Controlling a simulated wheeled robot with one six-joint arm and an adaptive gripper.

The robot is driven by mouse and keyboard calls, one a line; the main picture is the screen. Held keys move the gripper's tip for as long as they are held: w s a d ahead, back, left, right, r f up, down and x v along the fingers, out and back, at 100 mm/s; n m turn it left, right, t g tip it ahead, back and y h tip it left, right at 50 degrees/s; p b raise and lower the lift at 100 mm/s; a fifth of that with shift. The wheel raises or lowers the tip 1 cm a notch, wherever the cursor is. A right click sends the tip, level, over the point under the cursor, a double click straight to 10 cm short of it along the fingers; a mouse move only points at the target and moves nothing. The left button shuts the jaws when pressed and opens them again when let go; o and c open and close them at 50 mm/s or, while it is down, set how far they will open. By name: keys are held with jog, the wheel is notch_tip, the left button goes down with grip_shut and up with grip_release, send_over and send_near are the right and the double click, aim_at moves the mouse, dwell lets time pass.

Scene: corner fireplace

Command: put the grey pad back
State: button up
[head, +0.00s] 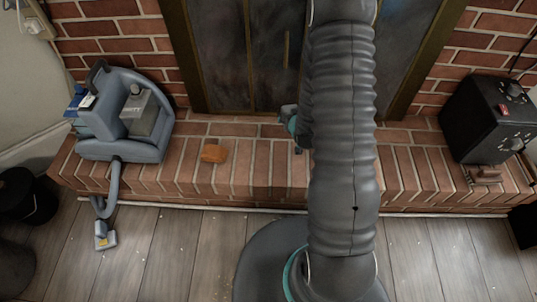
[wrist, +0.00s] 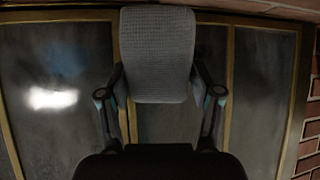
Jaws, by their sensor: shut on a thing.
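The grey pad (wrist: 157,50) has a woven surface and rounded corners. In the wrist view it stands out ahead of my gripper (wrist: 160,88), whose two fingers are shut on its left and right sides. Behind the pad is the dark glass of the fireplace doors; I cannot tell how far away they are. In the head view my own arm hides the pad and most of my gripper. Only a small part of the gripper (head: 291,120) shows left of the arm, over the brick hearth.
The brick hearth (head: 260,170) carries a blue-grey machine (head: 125,112) with a hose at left, an orange block (head: 214,151) left of my arm, and a black box (head: 492,118) at right. A small brown object (head: 485,175) lies before the box. The hearth beside the orange block is clear.

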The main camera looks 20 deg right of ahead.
jog(key=shift+s+d+f+g, duration=0.15)
jog(key=shift+s+d+g, duration=0.1)
jog(key=shift+g, duration=0.35)
jog(key=shift+s+d+f+g, duration=0.15)
jog(key=shift+d+g, duration=0.05)
jog(key=shift+g, duration=0.4)
jog(key=shift+s+d+f+m+g, duration=0.1)
jog(key=shift+s+f+m+g, duration=0.1)
jog(key=shift+s+g, duration=0.25)
jog(key=shift+s+d+f+m+g, duration=0.1)
jog(key=shift+s+m+g, duration=0.1)
jog(key=shift+g, duration=0.35)
jog(key=shift+s+d+g+p, duration=0.1)
jog(key=shift+s+g+p, duration=0.2)
jog(key=shift+s+g, duration=0.4)
jog(key=shift+s+d+r+m+g, duration=0.15)
jog(key=shift+s+m+g, duration=0.25)
jog(key=shift+s+g, duration=0.65)
jog(key=shift+r, duration=0.1)
